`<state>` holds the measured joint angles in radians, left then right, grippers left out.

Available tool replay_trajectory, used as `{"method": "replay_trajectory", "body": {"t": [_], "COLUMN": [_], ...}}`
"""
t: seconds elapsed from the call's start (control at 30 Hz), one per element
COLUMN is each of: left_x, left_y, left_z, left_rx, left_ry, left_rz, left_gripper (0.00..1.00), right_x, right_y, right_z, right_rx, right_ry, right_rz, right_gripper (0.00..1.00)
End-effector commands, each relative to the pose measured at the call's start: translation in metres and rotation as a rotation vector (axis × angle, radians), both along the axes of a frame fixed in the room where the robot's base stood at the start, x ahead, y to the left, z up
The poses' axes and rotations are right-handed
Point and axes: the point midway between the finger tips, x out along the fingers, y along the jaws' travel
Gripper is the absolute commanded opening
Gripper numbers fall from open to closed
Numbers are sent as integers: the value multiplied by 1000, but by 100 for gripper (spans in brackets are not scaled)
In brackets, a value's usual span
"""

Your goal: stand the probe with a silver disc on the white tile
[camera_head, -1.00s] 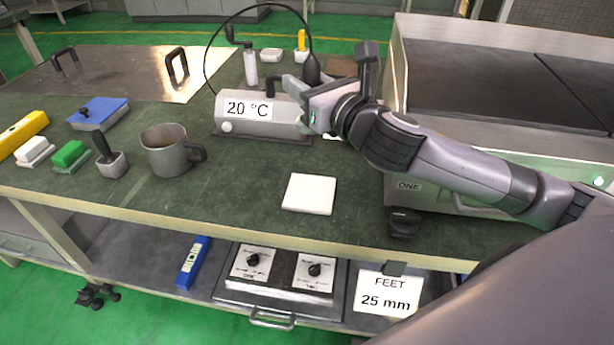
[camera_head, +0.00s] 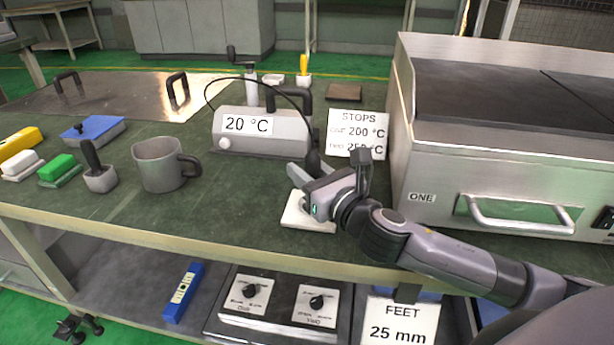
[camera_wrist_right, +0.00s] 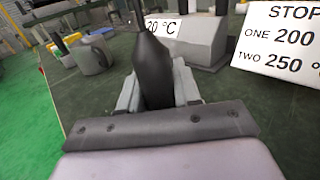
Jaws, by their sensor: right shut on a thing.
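My right gripper (camera_head: 302,180) is shut on the probe's dark handle (camera_head: 313,158), which stands about upright. In the right wrist view the handle (camera_wrist_right: 153,68) shows between the two fingers. A thin black cable arches from the probe to the grey "20 °C" meter box (camera_head: 262,145). The white tile (camera_head: 303,222) lies on the green bench top, directly below the gripper and partly covered by it. The probe's lower end and silver disc are hidden behind the gripper, so I cannot tell whether they touch the tile. My left gripper is not in view.
A steel press marked "ONE" (camera_head: 440,175) stands close on the right. A "STOPS" sign (camera_head: 357,130) stands behind the gripper. A grey mug (camera_head: 158,165) and brushes are at the left. Bare bench lies between mug and tile.

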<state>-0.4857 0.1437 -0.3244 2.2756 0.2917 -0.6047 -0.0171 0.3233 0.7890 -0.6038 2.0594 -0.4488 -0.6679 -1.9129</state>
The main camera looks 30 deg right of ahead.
Motion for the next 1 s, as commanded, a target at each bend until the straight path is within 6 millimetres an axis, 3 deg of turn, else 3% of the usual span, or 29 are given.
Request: {"method": "replay_trajectory", "body": {"t": [0.3, 0.33, 0.4, 0.77, 1.0], "left_x": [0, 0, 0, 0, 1], "left_y": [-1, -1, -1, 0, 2], "left_z": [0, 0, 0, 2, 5], "left_rx": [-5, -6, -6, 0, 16], "left_ry": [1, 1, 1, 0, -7], "left_rz": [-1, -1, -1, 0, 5], "left_gripper": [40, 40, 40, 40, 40], "right_x": [0, 0, 0, 0, -26], "right_y": [0, 0, 0, 0, -3], "right_z": [-2, -2, -2, 3, 1], "right_rx": [0, 0, 0, 0, -3], "right_ry": [-1, 0, 0, -1, 4], "right_rz": [0, 0, 0, 1, 2], "right_gripper": [0, 39, 58, 58, 58]}}
